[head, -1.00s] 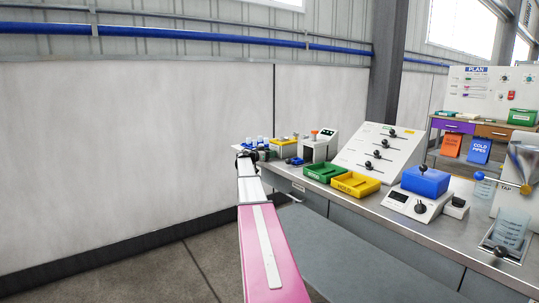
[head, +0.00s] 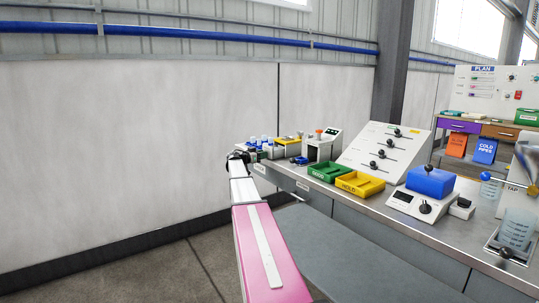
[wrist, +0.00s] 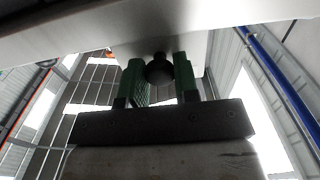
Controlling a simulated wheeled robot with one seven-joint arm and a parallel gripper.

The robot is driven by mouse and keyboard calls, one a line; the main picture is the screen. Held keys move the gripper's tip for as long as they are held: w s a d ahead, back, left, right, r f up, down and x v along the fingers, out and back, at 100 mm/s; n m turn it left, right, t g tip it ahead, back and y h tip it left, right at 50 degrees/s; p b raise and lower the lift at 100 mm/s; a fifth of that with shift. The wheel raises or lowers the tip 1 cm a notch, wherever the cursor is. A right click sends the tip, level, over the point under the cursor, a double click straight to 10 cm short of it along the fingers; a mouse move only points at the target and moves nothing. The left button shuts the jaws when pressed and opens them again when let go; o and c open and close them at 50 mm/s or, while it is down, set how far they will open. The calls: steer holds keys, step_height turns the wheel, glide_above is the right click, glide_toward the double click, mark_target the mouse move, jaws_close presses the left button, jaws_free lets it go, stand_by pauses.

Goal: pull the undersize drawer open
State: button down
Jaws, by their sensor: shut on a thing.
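In the wrist view my gripper (wrist: 157,80) has its two green fingers on either side of a dark round knob (wrist: 159,66) and is shut on it. The knob stands against a pale surface (wrist: 80,28) that crosses the top of that view. In the head view my arm reaches out to the far left end of the bench, and my gripper (head: 238,158) shows small and dark there. The drawer front is mostly hidden behind my arm, so I cannot tell how far the drawer is open.
The steel bench (head: 380,207) runs to the right. On it stand a green tray (head: 327,173), a yellow tray (head: 360,184), a sloped panel with black knobs (head: 385,150) and a blue-topped scale (head: 430,183). Floor left of my arm is clear.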

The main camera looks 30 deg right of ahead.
steer(key=shift+a, duration=0.1)
steer(key=c, duration=0.9)
jaws_free()
steer(key=shift+o, duration=0.2)
steer(key=a, duration=1)
steer(key=shift+s+a, duration=0.4)
steer(key=shift+s, duration=0.05)
